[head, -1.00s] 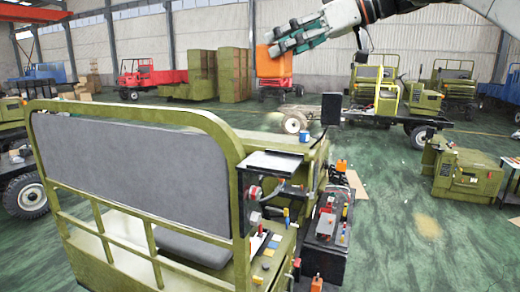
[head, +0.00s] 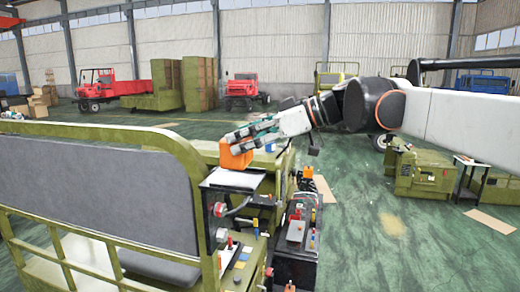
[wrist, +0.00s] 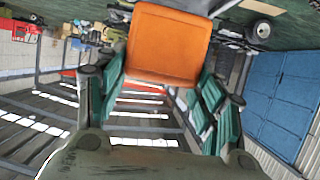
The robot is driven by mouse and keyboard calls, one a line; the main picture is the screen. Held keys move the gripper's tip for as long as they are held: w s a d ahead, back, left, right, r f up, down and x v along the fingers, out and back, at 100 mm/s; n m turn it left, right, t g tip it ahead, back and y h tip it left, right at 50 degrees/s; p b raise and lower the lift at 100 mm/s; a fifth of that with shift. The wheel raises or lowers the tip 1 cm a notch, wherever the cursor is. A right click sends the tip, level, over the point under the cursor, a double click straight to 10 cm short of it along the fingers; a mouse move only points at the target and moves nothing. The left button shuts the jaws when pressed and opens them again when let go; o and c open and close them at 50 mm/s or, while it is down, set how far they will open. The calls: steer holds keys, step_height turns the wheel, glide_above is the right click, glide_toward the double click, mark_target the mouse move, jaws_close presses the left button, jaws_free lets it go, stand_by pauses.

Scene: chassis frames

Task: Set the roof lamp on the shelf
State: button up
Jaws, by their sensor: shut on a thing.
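The roof lamp (head: 236,156) is an orange block. My gripper (head: 246,137) is shut on it, with its grey and teal fingers reaching in from the right. In the head view the lamp appears right at the far edge of the shelf (head: 232,180), a small dark-framed plate with a pale top beside the green seat frame. I cannot tell whether the lamp touches the plate. In the wrist view the lamp (wrist: 167,45) sits between the teal fingers (wrist: 163,90); the shelf cannot be made out there.
The green seat frame with its grey backrest (head: 95,190) rises left of the shelf. A red knob (head: 219,209) and cables are just below it. A dark box with small parts (head: 298,240) stands to the right. Open green floor lies farther right.

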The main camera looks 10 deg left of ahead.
mark_target(246, 152)
steer(key=shift+f, duration=1.65)
steer(key=shift+f, duration=0.15)
steer(key=o, duration=1.3)
